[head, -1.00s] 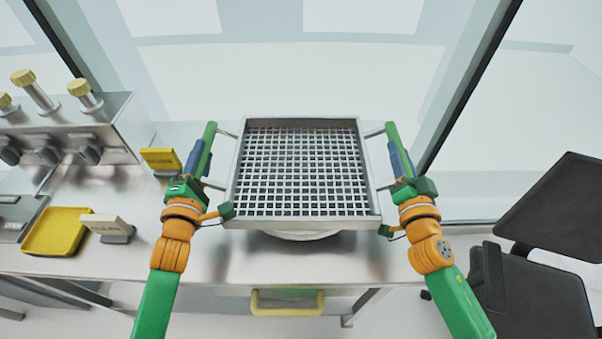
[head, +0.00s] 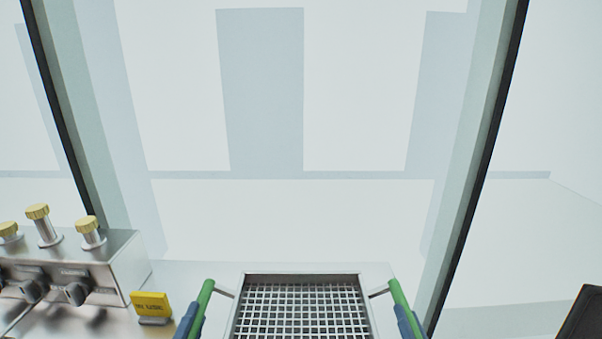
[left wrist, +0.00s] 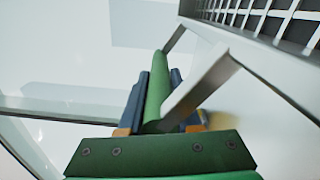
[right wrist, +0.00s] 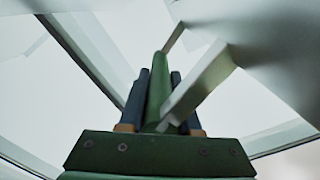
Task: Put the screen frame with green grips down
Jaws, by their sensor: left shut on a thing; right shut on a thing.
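The screen frame (head: 302,279) is a square metal frame with a wire mesh. It is at the bottom centre of the head view, and its near part is cut off. A green grip stands out on metal brackets at each side: the left grip (head: 206,297) and the right grip (head: 399,296). My left gripper (left wrist: 157,98) is shut around the left grip, with a blue finger on each side. My right gripper (right wrist: 157,98) is shut around the right grip in the same way. The frame's underside is hidden, so I cannot tell whether it touches the bench.
The bench (head: 180,277) lies around the frame. A metal box with yellow-topped knobs (head: 115,270) stands at the left. A small yellow sign (head: 152,305) stands between it and the left grip. A large glass pane rises behind, and a dark chair part (head: 585,318) shows at lower right.

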